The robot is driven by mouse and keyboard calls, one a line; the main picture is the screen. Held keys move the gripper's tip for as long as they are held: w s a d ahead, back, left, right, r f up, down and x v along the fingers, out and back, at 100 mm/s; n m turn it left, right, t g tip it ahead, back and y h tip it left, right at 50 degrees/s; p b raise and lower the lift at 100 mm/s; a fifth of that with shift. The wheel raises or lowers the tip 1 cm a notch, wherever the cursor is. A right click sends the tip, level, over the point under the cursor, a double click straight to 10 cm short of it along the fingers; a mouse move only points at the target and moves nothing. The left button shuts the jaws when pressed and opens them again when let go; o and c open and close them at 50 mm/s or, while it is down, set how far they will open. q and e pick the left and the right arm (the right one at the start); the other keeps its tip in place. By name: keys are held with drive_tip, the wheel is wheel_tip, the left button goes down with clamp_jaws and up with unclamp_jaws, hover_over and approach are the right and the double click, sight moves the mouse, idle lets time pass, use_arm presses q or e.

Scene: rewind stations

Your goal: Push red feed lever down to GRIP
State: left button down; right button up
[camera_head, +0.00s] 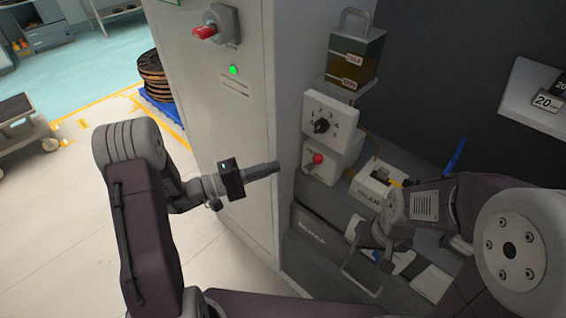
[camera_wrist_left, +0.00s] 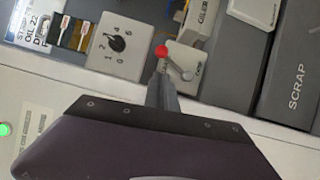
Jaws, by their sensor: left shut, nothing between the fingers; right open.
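The red feed lever (camera_head: 317,158) has a round red knob on a small white panel (camera_head: 326,172), just under the white dial box. In the left wrist view the red knob (camera_wrist_left: 161,51) sits just beyond my fingertips, with a grey lever part beside it. My left gripper (camera_head: 279,166) is shut and empty, pointing right toward the lever; it also shows in the left wrist view (camera_wrist_left: 160,75). A gap shows between its tip and the knob in the head view. My right gripper (camera_head: 368,240) is low at the right, partly hidden by its own arm. The lever's label is too small to read.
The white dial box (camera_head: 331,117) with a black knob is above the lever. A tall grey cabinet (camera_head: 230,120) with a red rotary switch (camera_head: 206,32) stands left of it. A white boxed unit (camera_head: 375,184) sits to the right.

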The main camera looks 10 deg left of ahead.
sight(313, 164)
use_arm(q)
drive_tip(key=p+x, duration=0.1)
drive_tip(key=x, duration=0.7)
drive_tip(key=shift+d, duration=0.35)
drive_tip(key=shift+w, duration=0.1)
